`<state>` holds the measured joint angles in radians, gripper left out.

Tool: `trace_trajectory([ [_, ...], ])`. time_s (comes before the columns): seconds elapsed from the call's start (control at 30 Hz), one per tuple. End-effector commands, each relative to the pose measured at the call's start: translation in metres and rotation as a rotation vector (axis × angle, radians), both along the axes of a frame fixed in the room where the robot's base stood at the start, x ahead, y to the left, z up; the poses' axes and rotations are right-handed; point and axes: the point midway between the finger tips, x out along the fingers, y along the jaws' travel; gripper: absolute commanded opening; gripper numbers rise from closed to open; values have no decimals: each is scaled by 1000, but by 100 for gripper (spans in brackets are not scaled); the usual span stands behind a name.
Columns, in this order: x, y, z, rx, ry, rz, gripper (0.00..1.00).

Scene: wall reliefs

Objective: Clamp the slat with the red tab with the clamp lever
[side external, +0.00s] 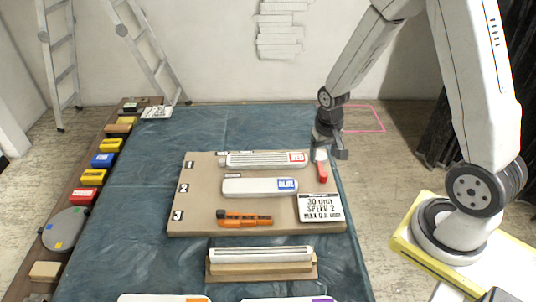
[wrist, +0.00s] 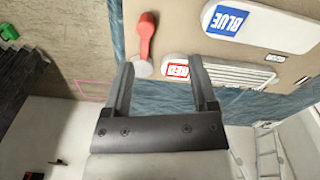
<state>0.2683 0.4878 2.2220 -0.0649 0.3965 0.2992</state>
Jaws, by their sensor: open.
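The slat with the red tab (side external: 265,159) lies in the top row, marked 1, of the tan board. Its RED label (wrist: 176,69) shows between my fingers in the wrist view. The clamp lever (side external: 322,171) has a red handle and a pale round end, just right of the slat's tab end. In the wrist view the lever (wrist: 146,36) lies beside the tab end, pointing away from my gripper and not across the slat. My gripper (side external: 335,152) is open and empty by the lever's round end. In the wrist view the gripper (wrist: 161,62) shows both fingers apart.
A slat with a blue tab (side external: 258,187), an orange-black tool (side external: 244,218) and a text card (side external: 320,208) lie on the tan board (side external: 195,222). A wooden holder with a white slat (side external: 261,256) stands in front. Coloured blocks line a shelf at left.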

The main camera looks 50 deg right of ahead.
Motion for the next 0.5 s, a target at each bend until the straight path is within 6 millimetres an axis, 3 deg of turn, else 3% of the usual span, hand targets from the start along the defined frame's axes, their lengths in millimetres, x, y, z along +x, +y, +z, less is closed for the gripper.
trace_trajectory([
  [0.2, 2, -22, -24, 7, 39, -103, 75],
  [0.5, 3, -26, -28, 7, 44, -121, 75],
])
